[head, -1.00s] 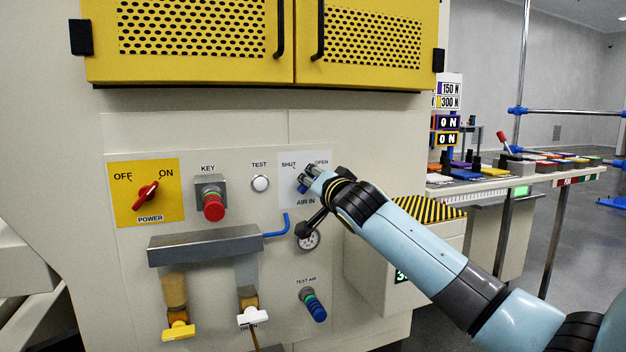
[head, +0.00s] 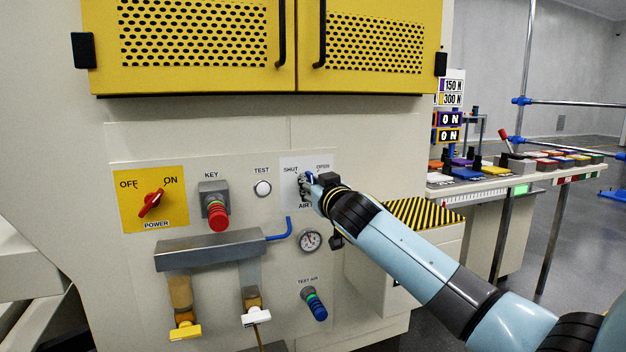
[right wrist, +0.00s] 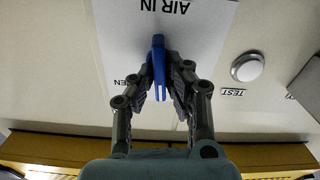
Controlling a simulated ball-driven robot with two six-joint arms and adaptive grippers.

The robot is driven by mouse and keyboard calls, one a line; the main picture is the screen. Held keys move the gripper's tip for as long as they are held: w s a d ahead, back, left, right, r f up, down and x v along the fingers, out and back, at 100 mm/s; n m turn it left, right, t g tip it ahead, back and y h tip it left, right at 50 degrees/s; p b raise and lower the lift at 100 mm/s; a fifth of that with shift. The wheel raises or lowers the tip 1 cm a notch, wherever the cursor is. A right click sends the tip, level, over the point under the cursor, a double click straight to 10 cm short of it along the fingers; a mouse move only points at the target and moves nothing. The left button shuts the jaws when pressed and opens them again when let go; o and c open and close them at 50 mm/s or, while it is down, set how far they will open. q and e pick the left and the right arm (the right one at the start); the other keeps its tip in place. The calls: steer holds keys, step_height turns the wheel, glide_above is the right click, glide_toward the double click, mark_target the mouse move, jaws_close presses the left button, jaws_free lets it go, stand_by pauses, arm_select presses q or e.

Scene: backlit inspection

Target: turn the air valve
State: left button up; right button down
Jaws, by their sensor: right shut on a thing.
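The air valve has a blue handle (right wrist: 158,66), seen in the right wrist view between my fingers on a white plate (right wrist: 199,25) marked AIR IN. In the head view the plate (head: 289,164) carries the words SHUT and OPEN, and my gripper covers most of the handle. My right gripper (right wrist: 160,88) is shut on the blue handle, with a finger on each side of it. In the head view my right gripper (head: 307,184) is at the panel, its arm coming in from the right. My left gripper is not in view.
A round gauge (head: 309,240) and a blue pipe (head: 283,232) are just below the valve. A white TEST button (head: 262,188), a red key knob (head: 217,214) and a red power switch (head: 151,203) are to the left. Yellow doors (head: 370,80) are above.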

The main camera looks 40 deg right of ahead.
steer(key=n, duration=0.2)
steer(key=shift+a+r+n+p, duration=0.1)
steer(key=shift+n+p, duration=0.3)
steer(key=shift+n, duration=0.8)
steer(key=shift+a+n+p, duration=0.1)
steer(key=shift+n+p, duration=0.45)
steer(key=shift+n, duration=0.65)
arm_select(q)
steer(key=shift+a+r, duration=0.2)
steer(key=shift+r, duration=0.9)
arm_select(e)
steer(key=shift+w+n, duration=0.1)
steer(key=shift+n, duration=0.2)
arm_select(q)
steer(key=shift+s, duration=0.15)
arm_select(e)
steer(key=shift+f, duration=0.2)
steer(key=c, duration=1.4)
jaws_free()
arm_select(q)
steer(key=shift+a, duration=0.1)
